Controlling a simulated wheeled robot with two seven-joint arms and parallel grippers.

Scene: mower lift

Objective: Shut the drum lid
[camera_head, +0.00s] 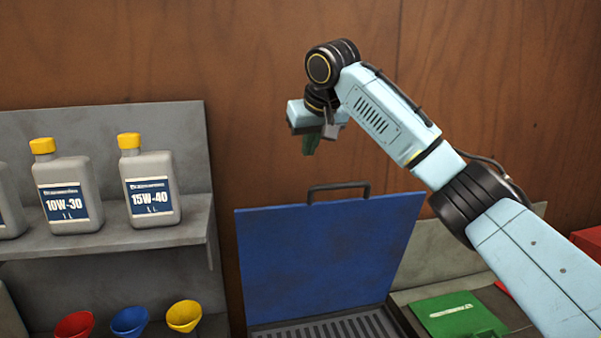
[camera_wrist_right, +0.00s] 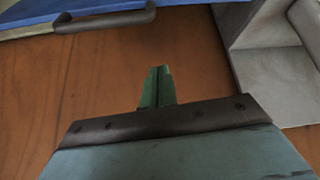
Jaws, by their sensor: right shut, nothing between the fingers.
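The blue drum lid (camera_head: 325,255) stands raised, tilted up at the back of a dark slotted grate (camera_head: 335,330). A dark bar handle (camera_head: 338,187) runs along its top edge. In the right wrist view, the handle (camera_wrist_right: 105,20) and a strip of the blue lid (camera_wrist_right: 50,12) show at the top left. My right gripper (camera_head: 311,146) is above the lid's top edge, a little left of the handle and apart from it. Its green fingers (camera_wrist_right: 158,85) are shut and empty. My left gripper is in neither view.
A grey shelf (camera_head: 190,222) at left carries oil bottles (camera_head: 150,190). Red, blue and yellow funnels (camera_head: 184,316) are below it. A green flat item (camera_head: 458,316) lies right of the grate. A red object (camera_head: 590,243) is at far right. A wooden wall (camera_head: 250,60) stands behind.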

